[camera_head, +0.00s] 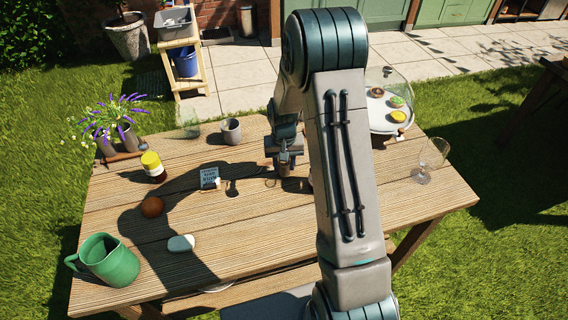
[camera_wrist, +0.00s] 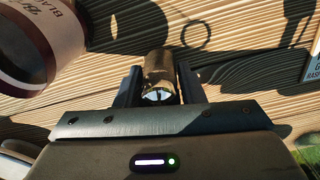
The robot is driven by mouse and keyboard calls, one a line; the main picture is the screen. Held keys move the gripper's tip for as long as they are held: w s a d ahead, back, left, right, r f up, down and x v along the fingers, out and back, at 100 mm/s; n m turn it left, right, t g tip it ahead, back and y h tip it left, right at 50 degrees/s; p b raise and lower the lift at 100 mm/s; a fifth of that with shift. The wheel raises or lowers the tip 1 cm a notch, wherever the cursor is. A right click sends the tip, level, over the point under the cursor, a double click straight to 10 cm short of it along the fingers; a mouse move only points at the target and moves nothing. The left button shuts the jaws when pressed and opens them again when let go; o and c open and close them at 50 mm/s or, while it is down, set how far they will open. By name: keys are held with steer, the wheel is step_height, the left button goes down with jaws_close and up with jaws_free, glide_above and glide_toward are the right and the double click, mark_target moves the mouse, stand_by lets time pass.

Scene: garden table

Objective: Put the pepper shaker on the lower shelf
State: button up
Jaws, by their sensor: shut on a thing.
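My gripper (camera_head: 284,160) is over the back middle of the wooden table (camera_head: 125,240). In the wrist view its fingers (camera_wrist: 158,92) are shut on a small brownish cylinder with a shiny end, which appears to be the pepper shaker (camera_wrist: 159,68). The fingers cover its sides. In the head view the shaker is hard to make out against my gripper.
A labelled jar (camera_wrist: 68,28) is close to my gripper. The front middle is clear.

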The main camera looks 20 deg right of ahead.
steer(key=shift+f, duration=0.35)
steer(key=shift+f, duration=0.25)
steer(key=o, duration=1)
steer(key=shift+r, duration=0.1)
steer(key=shift+r, duration=0.1)
